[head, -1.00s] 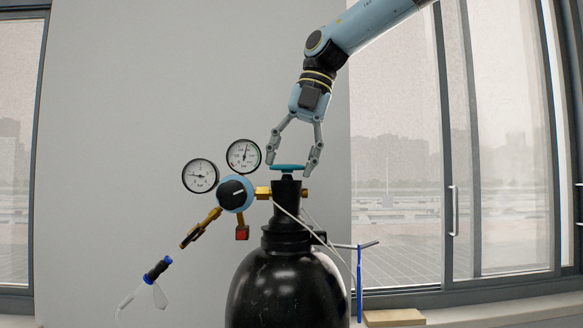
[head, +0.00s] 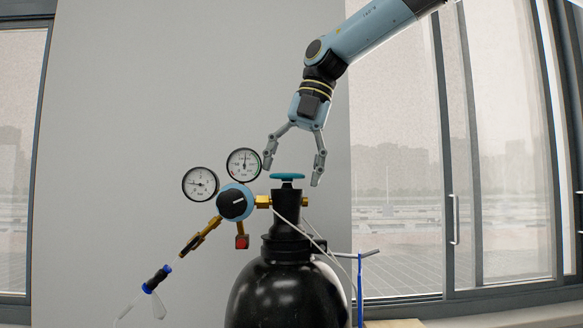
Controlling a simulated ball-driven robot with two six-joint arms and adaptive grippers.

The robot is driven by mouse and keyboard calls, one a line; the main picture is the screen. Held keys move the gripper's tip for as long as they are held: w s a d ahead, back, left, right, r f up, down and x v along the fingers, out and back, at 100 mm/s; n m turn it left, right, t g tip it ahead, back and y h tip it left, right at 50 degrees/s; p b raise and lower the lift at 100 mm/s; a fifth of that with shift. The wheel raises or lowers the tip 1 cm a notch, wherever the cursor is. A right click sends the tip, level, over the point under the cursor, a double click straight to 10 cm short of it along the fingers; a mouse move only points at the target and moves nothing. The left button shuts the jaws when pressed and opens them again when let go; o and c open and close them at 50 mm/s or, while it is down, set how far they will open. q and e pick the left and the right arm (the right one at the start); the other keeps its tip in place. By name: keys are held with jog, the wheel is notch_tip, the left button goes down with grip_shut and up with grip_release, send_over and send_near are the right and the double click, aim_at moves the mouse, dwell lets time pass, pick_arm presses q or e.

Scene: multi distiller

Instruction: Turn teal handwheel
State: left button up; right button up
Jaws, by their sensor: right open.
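The teal handwheel (head: 287,177) sits flat on top of the black neck of a gas cylinder (head: 285,292). My right gripper (head: 292,176) comes down from above with its fingers spread wide. One finger is to the left of the handwheel and the other is to its right. The right fingertip is about level with the wheel and the left one is slightly higher. Both fingertips look apart from the wheel's rim. My left gripper is not in view.
Two round gauges (head: 200,184) and a blue regulator with a black knob (head: 236,202) stand left of the cylinder neck, close to my left finger. A blue stand (head: 360,285) is right of the cylinder. A grey wall and windows are behind.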

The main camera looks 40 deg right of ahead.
jog(key=shift+v, duration=4)
